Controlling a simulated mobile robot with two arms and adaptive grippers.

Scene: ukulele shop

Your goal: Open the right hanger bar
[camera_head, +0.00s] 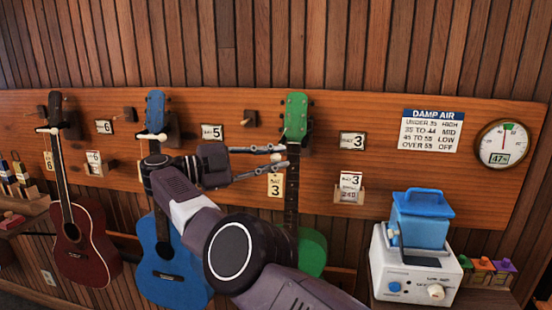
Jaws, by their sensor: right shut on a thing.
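The green ukulele (296,118) hangs upright at the right hanger on the wooden wall board, its neck and body partly behind my arm. My right gripper (282,156) reaches from the lower right to the left side of its neck, just below the green headstock. Its two fingers stand a little apart, closed on a small pale end of the right hanger bar (277,157) between the tips. The rest of that bar is hard to make out. My left gripper is not in view.
A blue ukulele (169,263) and a dark red one (86,244) hang to the left, with pale bars across their necks. Number cards, a damp air sign (431,130) and a round dial (503,143) are on the board (380,107). A white-and-blue device (417,270) stands lower right.

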